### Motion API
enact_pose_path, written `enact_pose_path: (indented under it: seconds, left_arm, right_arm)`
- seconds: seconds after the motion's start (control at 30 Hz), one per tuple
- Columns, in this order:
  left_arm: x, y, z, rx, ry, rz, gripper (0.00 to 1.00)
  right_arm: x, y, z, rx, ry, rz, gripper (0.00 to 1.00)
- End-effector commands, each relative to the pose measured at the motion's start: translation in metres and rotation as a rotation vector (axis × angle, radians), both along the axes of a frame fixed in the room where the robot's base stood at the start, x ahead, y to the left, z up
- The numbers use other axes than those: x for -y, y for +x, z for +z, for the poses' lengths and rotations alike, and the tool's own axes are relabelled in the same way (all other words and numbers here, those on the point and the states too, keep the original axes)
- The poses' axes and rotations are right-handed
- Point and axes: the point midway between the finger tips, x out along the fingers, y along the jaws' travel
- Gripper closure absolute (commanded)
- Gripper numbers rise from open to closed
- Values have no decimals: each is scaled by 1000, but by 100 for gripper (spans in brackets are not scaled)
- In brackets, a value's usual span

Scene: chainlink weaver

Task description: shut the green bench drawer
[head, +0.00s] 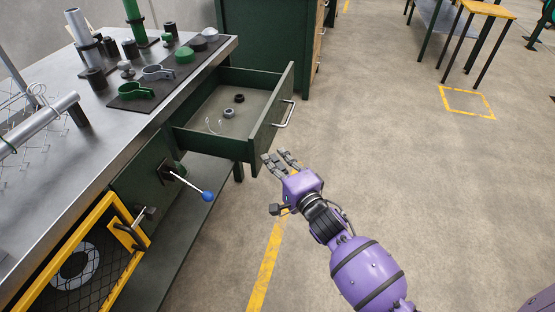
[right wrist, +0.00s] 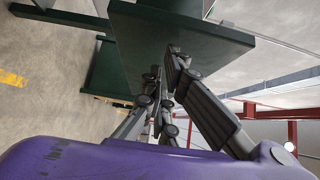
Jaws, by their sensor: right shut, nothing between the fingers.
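The green bench drawer (head: 268,118) is pulled well out from the bench toward the right. Its front panel has a silver bar handle (head: 285,114). My right gripper (head: 279,158) is shut and empty, just below the near corner of the drawer front. In the right wrist view its fingers (right wrist: 165,85) point toward a dark green panel (right wrist: 180,32), which looks like the drawer. I cannot tell if they touch it. Inside the drawer lie a dark ring (head: 239,98), a grey ring (head: 229,113) and a thin wire piece (head: 213,127). My left gripper is not in view.
The metal bench top (head: 60,165) holds clamps, cylinders and chainlink mesh. A lever with a blue knob (head: 207,196) sticks out below the drawer. A yellow-framed mesh door (head: 85,255) is at lower left. A green cabinet (head: 265,35) stands behind the drawer. The floor to the right is open.

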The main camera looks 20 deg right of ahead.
Motion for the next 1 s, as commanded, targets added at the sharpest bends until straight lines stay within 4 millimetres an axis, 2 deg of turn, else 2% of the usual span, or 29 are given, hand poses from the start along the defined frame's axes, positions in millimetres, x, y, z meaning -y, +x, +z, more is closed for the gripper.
enact_pose_path:
  seconds: [0.17, 0.37, 0.67, 1.0]
  left_arm:
    - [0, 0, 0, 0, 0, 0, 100]
    - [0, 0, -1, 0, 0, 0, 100]
    - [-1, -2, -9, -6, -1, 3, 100]
    - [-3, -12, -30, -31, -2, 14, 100]
  right_arm:
    - [-6, 4, 1, 2, 2, 1, 100]
    - [-31, 20, 1, 3, 7, 1, 100]
    - [-95, 63, 0, 0, 8, 2, 100]
    - [-165, 110, -3, -1, 6, 2, 100]
